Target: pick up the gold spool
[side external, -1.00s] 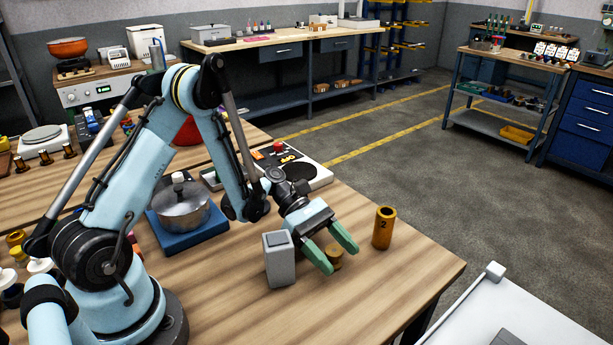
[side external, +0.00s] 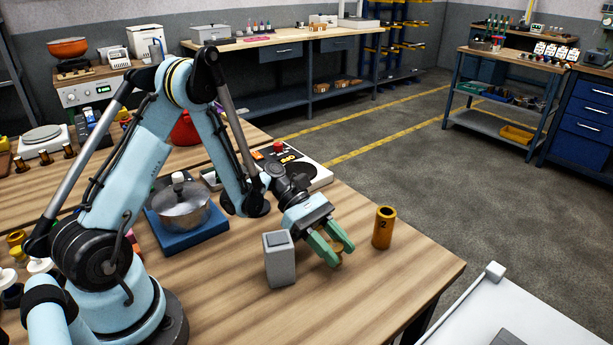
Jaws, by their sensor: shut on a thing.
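My gripper (side external: 332,248) has green fingers and is shut on the gold spool (side external: 337,247), a small brass-coloured piece between the fingertips. The fingers hide part of the spool. I cannot tell whether the spool still touches the wooden table (side external: 390,290) or hangs just above it. A gold cylinder marked "2" (side external: 383,228) stands upright on the table just right of the gripper, apart from it.
A grey box (side external: 279,260) stands close on the left of my gripper. A metal pot (side external: 182,205) sits on a blue base behind. A black-and-white device with a red knob (side external: 300,168) lies farther back. The table's front right is bare.

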